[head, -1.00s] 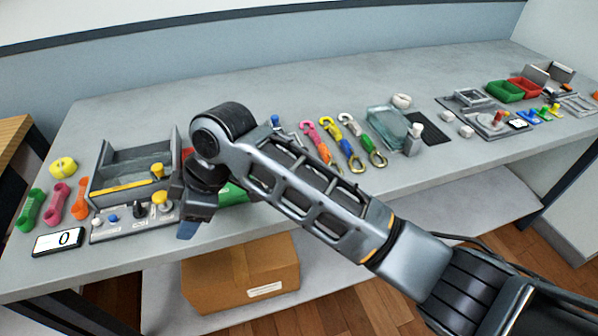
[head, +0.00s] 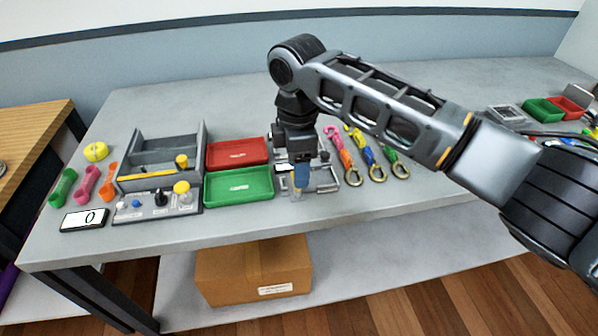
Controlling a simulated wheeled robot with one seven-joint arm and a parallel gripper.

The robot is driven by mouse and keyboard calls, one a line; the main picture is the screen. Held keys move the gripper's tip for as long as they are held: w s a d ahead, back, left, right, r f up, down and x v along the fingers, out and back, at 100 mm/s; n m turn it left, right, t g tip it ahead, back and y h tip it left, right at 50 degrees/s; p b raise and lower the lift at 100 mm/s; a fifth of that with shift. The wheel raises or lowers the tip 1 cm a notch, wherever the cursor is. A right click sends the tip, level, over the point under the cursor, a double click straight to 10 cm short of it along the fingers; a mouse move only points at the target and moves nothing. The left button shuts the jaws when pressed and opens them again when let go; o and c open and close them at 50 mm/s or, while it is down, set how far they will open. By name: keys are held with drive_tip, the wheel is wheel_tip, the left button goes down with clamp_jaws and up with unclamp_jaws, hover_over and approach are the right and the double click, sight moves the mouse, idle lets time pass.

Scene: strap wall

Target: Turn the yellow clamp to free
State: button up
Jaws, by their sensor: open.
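Yellow parts show on the grey open box (head: 195,142) at the left: a yellow upright knob (head: 181,160) and a yellow strip along its front edge (head: 146,177). A rounder yellow knob (head: 182,188) stands on the control panel (head: 140,212) in front of the box. I cannot tell which of these is the yellow clamp, or how it is turned. My gripper (head: 300,186) is open, points down, and is well to the right of them. It is over a grey metal fixture (head: 325,183), which it partly hides. I see nothing held in it.
A red tray (head: 238,153) and a green tray (head: 239,187) lie between the box and my gripper. Straps with hooks (head: 362,154) lie to its right. A display (head: 85,220), coloured dumbbell-like pieces (head: 85,187) and a yellow roll (head: 95,152) are at far left.

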drive_tip(key=shift+f, duration=1.35)
drive_tip(key=shift+c, duration=0.4)
clamp_jaws()
